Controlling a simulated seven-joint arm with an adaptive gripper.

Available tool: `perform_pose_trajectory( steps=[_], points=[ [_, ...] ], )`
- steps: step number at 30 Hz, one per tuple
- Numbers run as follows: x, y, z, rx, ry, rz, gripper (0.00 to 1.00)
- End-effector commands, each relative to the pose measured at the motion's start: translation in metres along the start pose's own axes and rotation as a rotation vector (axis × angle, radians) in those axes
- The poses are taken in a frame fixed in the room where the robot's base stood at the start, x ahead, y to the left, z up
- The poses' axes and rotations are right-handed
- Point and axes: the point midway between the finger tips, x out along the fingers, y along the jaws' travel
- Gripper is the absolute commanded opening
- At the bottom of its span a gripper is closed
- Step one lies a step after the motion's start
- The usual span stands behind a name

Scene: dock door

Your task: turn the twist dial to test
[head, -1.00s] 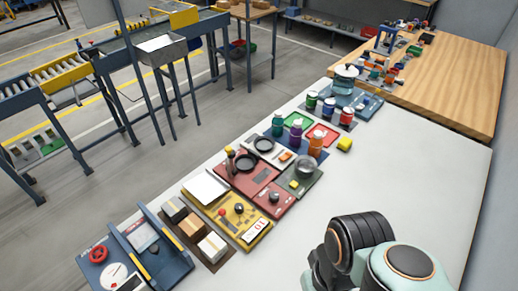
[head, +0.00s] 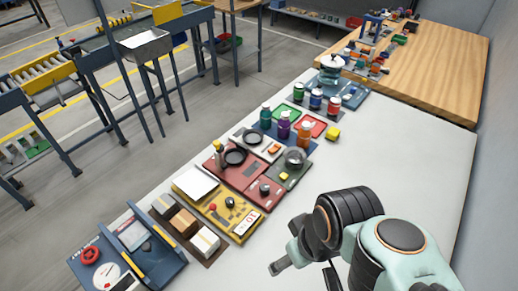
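A yellow panel (head: 217,206) lies on the white table, with a red knob (head: 213,208), a dark round knob (head: 230,202) and a white display plate (head: 245,222). Small lettering on the blue panel's edge is too small to read surely. I cannot tell for certain which control is the twist dial, or its setting. My gripper (head: 300,272) is low in the picture, right of both panels and apart from them; its fingers are only partly clear.
Several boxes (head: 184,222) stand between the two panels. Beyond the yellow panel are a red board (head: 225,170) with dark pans, several bottles (head: 284,125) and a yellow block (head: 333,133). The white table (head: 400,150) is bare at right.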

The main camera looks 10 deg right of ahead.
Motion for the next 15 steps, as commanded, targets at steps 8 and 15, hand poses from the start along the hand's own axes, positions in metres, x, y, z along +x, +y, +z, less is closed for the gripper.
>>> perform_pose_trajectory(
  steps=[8, 15],
  points=[
    [-0.008, 0.038, -0.153, -0.414, 0.29, 0.101, 0.6],
    [0.071, 0.085, -0.245, -0.548, 0.345, 0.085, 0.6]
  ],
)
